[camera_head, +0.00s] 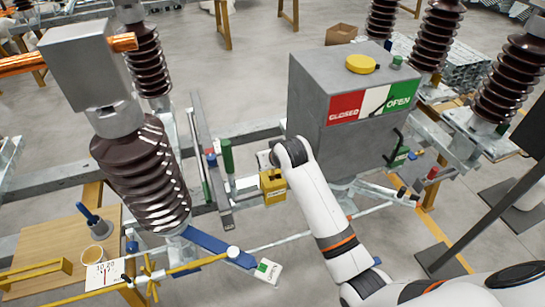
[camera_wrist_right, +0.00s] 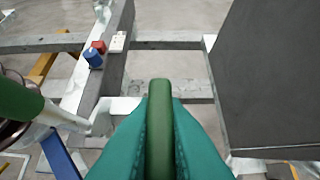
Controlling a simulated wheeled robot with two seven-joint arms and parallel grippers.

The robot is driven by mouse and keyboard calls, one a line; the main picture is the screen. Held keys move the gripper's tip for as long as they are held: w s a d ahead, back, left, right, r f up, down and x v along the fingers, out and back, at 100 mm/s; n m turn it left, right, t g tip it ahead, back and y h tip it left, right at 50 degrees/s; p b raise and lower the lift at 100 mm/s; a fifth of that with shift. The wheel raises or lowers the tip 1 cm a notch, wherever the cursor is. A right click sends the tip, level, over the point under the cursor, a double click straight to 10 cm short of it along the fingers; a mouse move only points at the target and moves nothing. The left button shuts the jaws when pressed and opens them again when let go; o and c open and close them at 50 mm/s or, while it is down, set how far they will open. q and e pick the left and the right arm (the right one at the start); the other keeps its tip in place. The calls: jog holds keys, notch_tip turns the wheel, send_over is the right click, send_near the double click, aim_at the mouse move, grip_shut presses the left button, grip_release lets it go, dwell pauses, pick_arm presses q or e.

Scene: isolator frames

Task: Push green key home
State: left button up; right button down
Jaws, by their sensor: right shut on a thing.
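In the right wrist view my right gripper (camera_wrist_right: 160,110) has its two teal fingers closed on the sides of an upright rounded green piece, the green key (camera_wrist_right: 159,125). The key's lower end and whatever lies beneath it are hidden by the fingers. In the head view my white right arm reaches from the lower right to the frame beside the grey box. The wrist hides the fingers and key there, so I cannot tell how deep the key sits. My left gripper is not in view.
A grey cabinet (camera_head: 350,90) with CLOSED and OPEN labels stands right of my wrist. A yellow block (camera_head: 273,188) hangs beside the wrist. A green post (camera_head: 227,156) stands to its left, and a brown ribbed insulator (camera_head: 145,175) further left. Metal rails surround the area.

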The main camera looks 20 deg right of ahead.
aim_at(273, 170)
jog(key=shift+f+b, duration=1.15)
jog(key=shift+f, duration=1.35)
jog(key=c, duration=1.4)
grip_release()
jog(key=b+v, duration=0.1)
jog(key=v, duration=1.1)
jog(key=shift+b, duration=0.4)
jog(key=shift+f, duration=0.1)
